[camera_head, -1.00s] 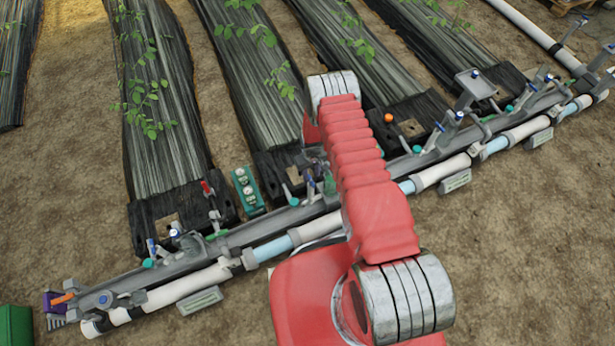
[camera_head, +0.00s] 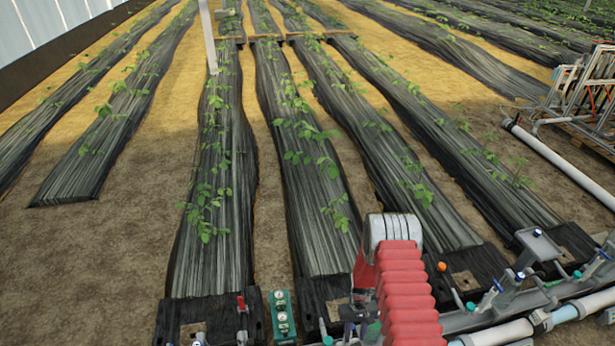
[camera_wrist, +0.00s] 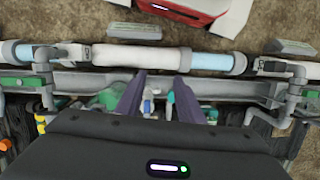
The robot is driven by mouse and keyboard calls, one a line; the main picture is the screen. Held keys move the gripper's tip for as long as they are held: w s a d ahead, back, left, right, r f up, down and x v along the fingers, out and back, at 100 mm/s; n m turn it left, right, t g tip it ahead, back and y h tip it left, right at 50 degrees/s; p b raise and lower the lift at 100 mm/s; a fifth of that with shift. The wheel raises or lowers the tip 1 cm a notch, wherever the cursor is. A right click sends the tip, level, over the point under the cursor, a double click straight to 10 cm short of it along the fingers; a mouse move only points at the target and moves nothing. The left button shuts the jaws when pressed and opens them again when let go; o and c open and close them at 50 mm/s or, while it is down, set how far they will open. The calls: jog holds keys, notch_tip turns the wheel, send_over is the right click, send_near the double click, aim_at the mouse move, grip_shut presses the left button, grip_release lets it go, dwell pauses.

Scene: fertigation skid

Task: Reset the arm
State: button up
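My red arm (camera_head: 405,290) reaches over the pipe line at the bottom right of the head view. In the wrist view my gripper (camera_wrist: 156,98) has its two dark purple-grey fingers apart, with a gap between them. A small blue-and-white valve handle (camera_wrist: 148,106) and a teal cap (camera_wrist: 170,98) show in or behind that gap. I see nothing gripped. In the head view the fingers are mostly hidden by my arm.
A grey rail and a white and light blue pipe (camera_wrist: 218,64) run across below my arm. Black-covered plant rows (camera_head: 215,180) stretch away. A green gauge block (camera_head: 282,316) stands left of my arm. A metal frame (camera_head: 585,95) stands at right. Bare soil (camera_head: 85,260) is open at left.

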notch_tip(320, 180, up, 36)
jog(key=s+f+m, duration=0.1)
jog(key=s, duration=0.2)
jog(key=s+r+t, duration=0.2)
jog(key=s+r, duration=0.3)
jog(key=r, duration=0.5)
jog(key=s+a+r+t, duration=0.1)
jog(key=s+r+t, duration=0.2)
jog(key=s+r, duration=0.3)
jog(key=s+r+t, duration=0.3)
jog(key=s+r, duration=0.2)
jog(key=r, duration=1.1)
jog(key=shift+s+a, duration=0.2)
jog(key=shift+s, duration=0.15)
jog(key=shift+w+r, duration=0.1)
jog(key=shift+w, duration=0.05)
